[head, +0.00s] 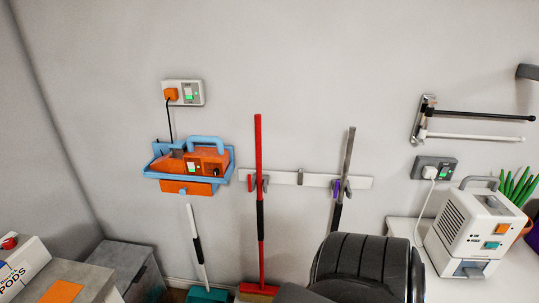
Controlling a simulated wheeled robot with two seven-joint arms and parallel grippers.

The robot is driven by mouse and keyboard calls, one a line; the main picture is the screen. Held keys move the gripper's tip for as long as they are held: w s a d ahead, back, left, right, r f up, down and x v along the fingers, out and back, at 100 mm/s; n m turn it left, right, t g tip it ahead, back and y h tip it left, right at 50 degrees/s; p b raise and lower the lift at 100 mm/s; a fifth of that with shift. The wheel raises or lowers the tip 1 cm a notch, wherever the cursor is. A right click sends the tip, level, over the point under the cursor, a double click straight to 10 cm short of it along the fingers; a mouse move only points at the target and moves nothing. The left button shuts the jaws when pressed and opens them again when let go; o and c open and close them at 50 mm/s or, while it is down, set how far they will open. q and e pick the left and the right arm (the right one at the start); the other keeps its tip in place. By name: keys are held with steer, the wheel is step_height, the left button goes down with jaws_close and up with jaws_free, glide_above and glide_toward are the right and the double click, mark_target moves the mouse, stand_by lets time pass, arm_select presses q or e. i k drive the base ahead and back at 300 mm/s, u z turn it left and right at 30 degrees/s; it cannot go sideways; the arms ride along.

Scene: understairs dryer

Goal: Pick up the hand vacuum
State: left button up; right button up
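I see nothing that I can clearly tell is a hand vacuum. An orange device (205,160) with a blue handle, a dark knob and a small green light sits in a blue wall holder (160,172) at the left of the middle. A black cord runs from it up to an orange plug (171,95) in a wall socket. I cannot tell whether this is the hand vacuum. Neither of my grippers is in view.
A red-handled broom (259,165) and a grey-handled tool (348,160) hang on a white rail (286,177). A white machine (475,231) stands on a white surface at right. Grey boxes (130,262) stand at lower left.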

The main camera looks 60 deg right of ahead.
mark_target(204, 159)
steer(key=z, duration=1.15)
steer(key=i, duration=0.05)
steer(key=z, duration=0.05)
